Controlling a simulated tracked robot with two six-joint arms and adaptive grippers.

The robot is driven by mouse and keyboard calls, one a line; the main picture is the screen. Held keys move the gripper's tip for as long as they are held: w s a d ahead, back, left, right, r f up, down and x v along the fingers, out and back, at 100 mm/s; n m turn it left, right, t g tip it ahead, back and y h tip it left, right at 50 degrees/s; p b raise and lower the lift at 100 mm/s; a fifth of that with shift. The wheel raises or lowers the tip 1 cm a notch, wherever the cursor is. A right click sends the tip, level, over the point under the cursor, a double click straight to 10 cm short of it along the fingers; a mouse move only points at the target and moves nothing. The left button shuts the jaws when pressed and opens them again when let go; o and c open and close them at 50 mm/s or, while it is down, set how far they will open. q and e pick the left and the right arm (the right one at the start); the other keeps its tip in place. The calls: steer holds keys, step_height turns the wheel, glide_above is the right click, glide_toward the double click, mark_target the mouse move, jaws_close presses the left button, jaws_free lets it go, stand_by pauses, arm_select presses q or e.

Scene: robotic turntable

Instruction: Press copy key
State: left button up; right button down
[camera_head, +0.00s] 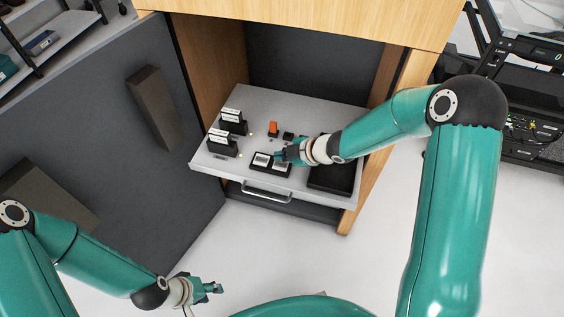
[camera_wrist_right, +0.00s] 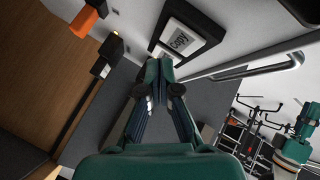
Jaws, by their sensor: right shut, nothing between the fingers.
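A black panel with two white keys lies on the grey pull-out shelf (camera_head: 225,163) in the head view. The copy key (camera_wrist_right: 180,40), a white plate in a black frame with the word "Copy", shows beyond my fingertips in the wrist view. It appears to be the left key (camera_head: 261,160) in the head view. The other key (camera_head: 280,166) is partly hidden by my fingertips in the wrist view. My right gripper (camera_head: 279,155) is shut and empty over the panel; contact cannot be told. In the wrist view, its fingertips (camera_wrist_right: 159,68) point toward the copy key. My left gripper (camera_head: 216,287) is low, away from the shelf.
An orange switch (camera_head: 273,128) and two black holders with white labels (camera_head: 233,121) (camera_head: 222,143) stand on the shelf. A black pad (camera_head: 331,179) lies at its right. A metal handle (camera_head: 266,192) runs along the front. The wooden cabinet top (camera_head: 320,22) overhangs the back.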

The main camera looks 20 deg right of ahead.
mark_target(282, 165)
steer(key=shift+r+p, duration=1.7)
steer(key=shift+r, duration=0.4)
